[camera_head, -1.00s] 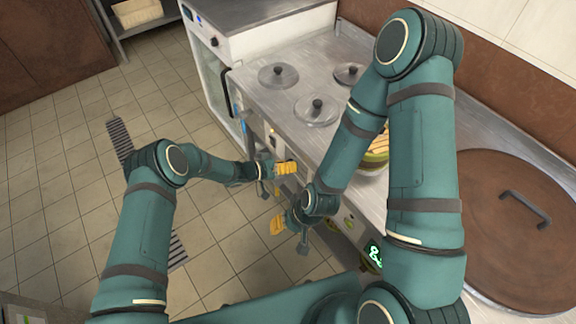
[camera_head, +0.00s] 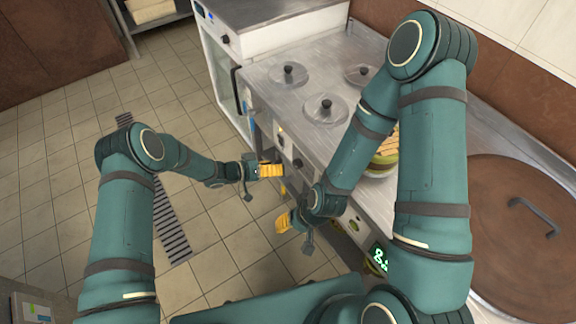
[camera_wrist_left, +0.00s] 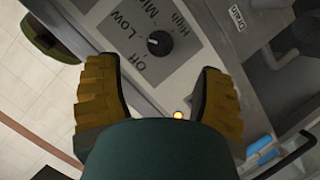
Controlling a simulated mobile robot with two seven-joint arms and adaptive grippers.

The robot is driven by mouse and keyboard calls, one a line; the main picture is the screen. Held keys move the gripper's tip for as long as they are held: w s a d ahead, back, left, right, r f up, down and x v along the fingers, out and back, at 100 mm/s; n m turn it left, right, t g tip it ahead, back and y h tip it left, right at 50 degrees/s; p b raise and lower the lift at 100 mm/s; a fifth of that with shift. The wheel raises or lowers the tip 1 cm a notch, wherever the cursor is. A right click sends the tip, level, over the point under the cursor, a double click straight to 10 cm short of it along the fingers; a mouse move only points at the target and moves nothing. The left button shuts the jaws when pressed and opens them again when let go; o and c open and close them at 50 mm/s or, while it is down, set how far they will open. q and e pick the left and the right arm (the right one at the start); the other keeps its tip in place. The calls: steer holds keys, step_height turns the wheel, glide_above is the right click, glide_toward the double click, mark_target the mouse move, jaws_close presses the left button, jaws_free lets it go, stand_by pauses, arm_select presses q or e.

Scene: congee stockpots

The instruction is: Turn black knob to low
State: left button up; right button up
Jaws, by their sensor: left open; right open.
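The black knob (camera_wrist_left: 159,43) sits on a light panel in the left wrist view, with Off, Low, Mid and High printed around it. A small pale mark shows on its left side; the exact setting is hard to read. My left gripper (camera_wrist_left: 156,70) is open, its yellow fingers on either side of the view, with the knob beyond the gap and untouched. In the head view my left gripper (camera_head: 270,171) is just in front of the stove's front panel (camera_head: 288,150). My right gripper (camera_head: 283,222) is open and empty, lower along the same front.
Lidded pots (camera_head: 325,110) are set in the steel counter. A yellow-green item (camera_head: 383,160) is partly hidden behind my right arm. A large brown lid (camera_head: 525,225) lies at right.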

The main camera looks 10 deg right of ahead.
arm_select(q)
steer(key=v, duration=0.4)
stand_by(0.5)
steer(key=s+a+n+t+y, duration=0.4)
steer(key=s+a+n+y, duration=0.25)
steer(key=a, duration=0.35)
steer(key=s+a+r+n+g+y, duration=0.1)
steer(key=s+a+g+y, duration=0.1)
steer(key=s, duration=0.5)
steer(key=s+a+r+n+g+y, duration=0.1)
steer(key=s+a+n+g, duration=0.1)
steer(key=s, duration=0.6)
steer(key=shift+s+a+y, duration=0.2)
steer(key=shift+a+y, duration=0.15)
steer(key=shift+a, duration=0.55)
